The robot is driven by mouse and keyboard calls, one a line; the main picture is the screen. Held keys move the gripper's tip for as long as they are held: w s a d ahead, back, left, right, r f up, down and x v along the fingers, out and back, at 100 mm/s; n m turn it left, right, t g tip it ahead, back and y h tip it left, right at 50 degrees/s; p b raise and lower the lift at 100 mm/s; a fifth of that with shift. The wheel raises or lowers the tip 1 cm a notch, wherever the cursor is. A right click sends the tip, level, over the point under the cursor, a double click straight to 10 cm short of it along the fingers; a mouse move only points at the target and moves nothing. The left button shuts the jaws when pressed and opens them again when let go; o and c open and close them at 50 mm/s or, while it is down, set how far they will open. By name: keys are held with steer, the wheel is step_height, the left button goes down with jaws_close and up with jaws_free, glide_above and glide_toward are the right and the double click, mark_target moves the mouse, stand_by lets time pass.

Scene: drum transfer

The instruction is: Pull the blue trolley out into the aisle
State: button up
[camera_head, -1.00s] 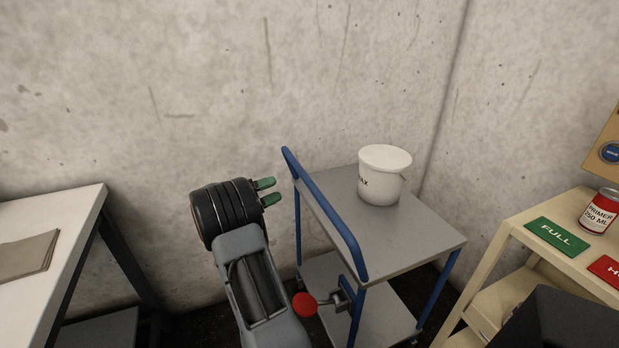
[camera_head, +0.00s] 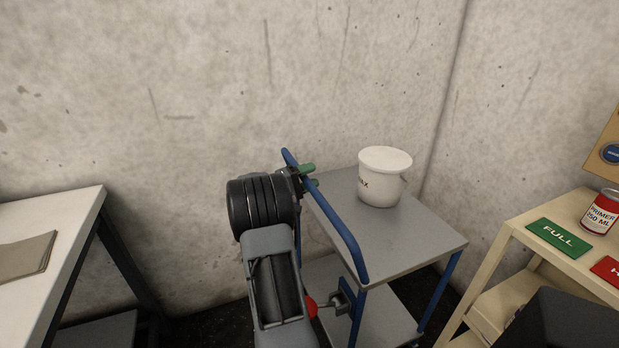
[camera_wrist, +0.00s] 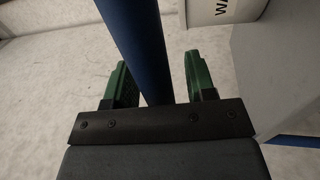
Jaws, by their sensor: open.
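The blue trolley has a grey top (camera_head: 400,237) and a blue push handle (camera_head: 341,236) along its left side; it stands against the concrete wall. My gripper (camera_head: 308,175) is at the handle's far part, its green fingertips reaching across the bar.
A red knob (camera_head: 311,307) on a bracket sits low at the trolley's near left, partly hidden by my arm. A cream shelf (camera_head: 513,223) with a primer can (camera_head: 601,213) stands close at right. A white table (camera_head: 70,225) is at left.

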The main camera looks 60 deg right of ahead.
jaws_close()
stand_by(0.4)
steer(key=shift+r, duration=0.1)
